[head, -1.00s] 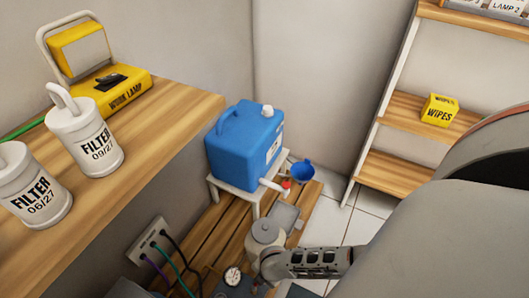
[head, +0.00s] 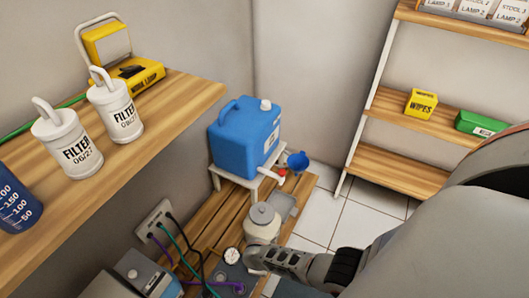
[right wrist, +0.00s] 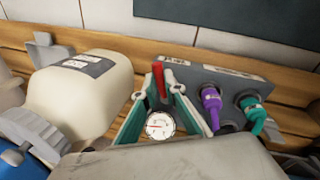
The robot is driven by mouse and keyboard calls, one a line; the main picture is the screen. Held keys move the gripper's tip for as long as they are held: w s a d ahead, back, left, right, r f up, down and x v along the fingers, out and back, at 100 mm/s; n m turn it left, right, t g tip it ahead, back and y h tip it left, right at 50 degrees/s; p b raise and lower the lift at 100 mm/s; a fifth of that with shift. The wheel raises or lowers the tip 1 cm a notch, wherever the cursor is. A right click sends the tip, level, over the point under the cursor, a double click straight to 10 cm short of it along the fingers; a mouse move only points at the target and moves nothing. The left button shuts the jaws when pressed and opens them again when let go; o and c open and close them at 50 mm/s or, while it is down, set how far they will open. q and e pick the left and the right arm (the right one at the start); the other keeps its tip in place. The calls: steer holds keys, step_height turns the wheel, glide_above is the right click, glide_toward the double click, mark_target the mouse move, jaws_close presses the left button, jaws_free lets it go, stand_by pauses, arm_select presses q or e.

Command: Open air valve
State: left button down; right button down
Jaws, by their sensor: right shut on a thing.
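A red valve lever (right wrist: 158,78) stands up between the fingertips of my right gripper (right wrist: 160,92) in the right wrist view. The gripper is shut on the lever, with a teal-lined finger on each side. A round white pressure gauge (right wrist: 160,125) shows between the fingers, and also in the head view (head: 231,255). In the head view my right gripper (head: 256,259) is beside the gauge, just below the cream tank (head: 262,223); the lever is hidden there. The tank is left of the fingers in the right wrist view (right wrist: 85,95). My left gripper is not in view.
A grey block with a purple plug (right wrist: 210,100) and a green plug (right wrist: 252,110) is close to the right of the fingers. A blue water container (head: 245,140) stands on a white stool behind. A wooden counter (head: 185,105) with filters is at left.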

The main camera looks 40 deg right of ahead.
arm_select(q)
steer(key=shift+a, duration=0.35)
arm_select(e)
steer(key=m, duration=0.1)
steer(key=a+m, duration=0.1)
steer(key=m, duration=0.1)
steer(key=shift+s+a+m+g, duration=0.25)
steer(key=shift+s+m+g, duration=0.15)
steer(key=c, duration=2.1)
jaws_free()
steer(key=shift+f, duration=0.1)
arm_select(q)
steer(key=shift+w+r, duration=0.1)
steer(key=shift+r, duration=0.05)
